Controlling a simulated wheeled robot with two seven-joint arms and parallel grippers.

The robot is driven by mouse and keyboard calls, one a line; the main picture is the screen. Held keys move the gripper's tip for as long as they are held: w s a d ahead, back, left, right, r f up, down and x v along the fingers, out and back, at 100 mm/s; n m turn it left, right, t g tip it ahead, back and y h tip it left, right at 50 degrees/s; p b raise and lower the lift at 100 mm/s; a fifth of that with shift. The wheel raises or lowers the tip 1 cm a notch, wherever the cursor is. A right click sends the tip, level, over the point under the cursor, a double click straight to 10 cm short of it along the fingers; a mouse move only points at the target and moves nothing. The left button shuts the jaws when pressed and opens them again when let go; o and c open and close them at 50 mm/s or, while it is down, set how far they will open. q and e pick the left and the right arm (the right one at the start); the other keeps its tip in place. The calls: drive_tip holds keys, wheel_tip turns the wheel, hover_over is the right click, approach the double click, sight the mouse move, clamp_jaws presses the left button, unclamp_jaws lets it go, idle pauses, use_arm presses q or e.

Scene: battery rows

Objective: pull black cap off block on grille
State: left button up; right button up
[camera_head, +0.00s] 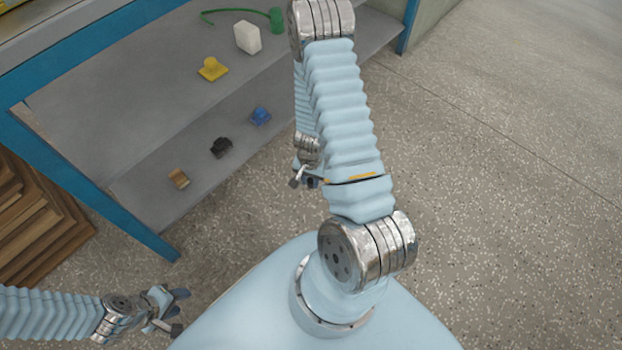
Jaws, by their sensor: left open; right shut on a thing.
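A small black object (221,147) sits on the lower grey shelf, between a brown block and a blue piece; I cannot tell whether it is a cap on a block. My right gripper (304,180) hangs to the right of the shelf, over the floor, well apart from the black object. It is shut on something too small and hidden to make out. My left gripper (176,311) is open and empty at the bottom left, over the floor. No grille can be made out.
The lower shelf (150,200) also bears the brown block (179,179) and the blue piece (260,116). The upper shelf (130,90) bears a yellow piece (212,69), a white block (248,38) and a green piece (277,20). Stacked wood (35,220) stands left. A blue post edges the shelves.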

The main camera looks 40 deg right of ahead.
drive_tip(key=shift+r+p, duration=0.95)
drive_tip(key=shift+r, duration=0.35)
